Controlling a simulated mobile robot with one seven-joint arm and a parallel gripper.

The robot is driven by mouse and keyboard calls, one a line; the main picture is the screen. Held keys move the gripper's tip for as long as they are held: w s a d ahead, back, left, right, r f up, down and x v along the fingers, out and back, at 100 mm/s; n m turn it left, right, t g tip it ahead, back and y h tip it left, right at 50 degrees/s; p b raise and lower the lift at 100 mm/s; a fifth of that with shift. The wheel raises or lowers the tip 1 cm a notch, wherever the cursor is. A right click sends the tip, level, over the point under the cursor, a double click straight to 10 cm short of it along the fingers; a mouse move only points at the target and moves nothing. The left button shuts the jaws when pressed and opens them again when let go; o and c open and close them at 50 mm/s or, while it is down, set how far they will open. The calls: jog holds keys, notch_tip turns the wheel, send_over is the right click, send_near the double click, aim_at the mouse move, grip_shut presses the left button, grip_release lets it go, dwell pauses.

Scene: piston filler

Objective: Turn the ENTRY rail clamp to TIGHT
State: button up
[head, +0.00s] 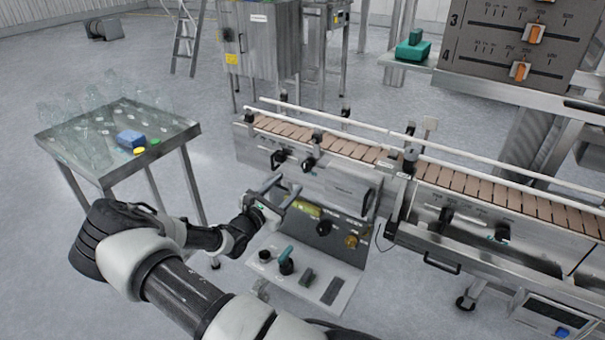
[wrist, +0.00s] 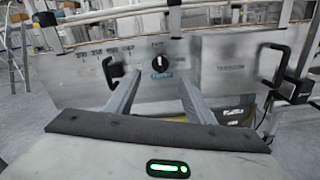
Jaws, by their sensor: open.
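A round black knob with a white pointer mark (wrist: 160,63) sits on the steel side panel of the conveyor, with a small label above and a green label below, both too blurred to read surely. It may be the ENTRY rail clamp; the pointer looks roughly upright. The knob also shows in the head view (head: 308,164). My gripper (head: 286,187) is open and empty, short of the panel. In the wrist view its fingers (wrist: 158,86) reach toward the panel, either side of and below the knob, apart from it.
A black handle (wrist: 115,70) stands left of the knob beside printed numbers; another (wrist: 283,70) is at right. A sloped control panel (head: 305,275) with knobs juts out below. A second conveyor (head: 500,200) continues right. A table with clear bottles (head: 170,135) stands left.

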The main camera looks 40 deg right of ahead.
aim_at(306, 167)
jog(key=b+x, duration=0.1)
jog(key=x, duration=0.8)
jog(key=shift+w+d+b, duration=0.1)
jog(key=shift+d+b, duration=0.2)
jog(key=shift+c, duration=0.4)
jog(key=c, duration=1)
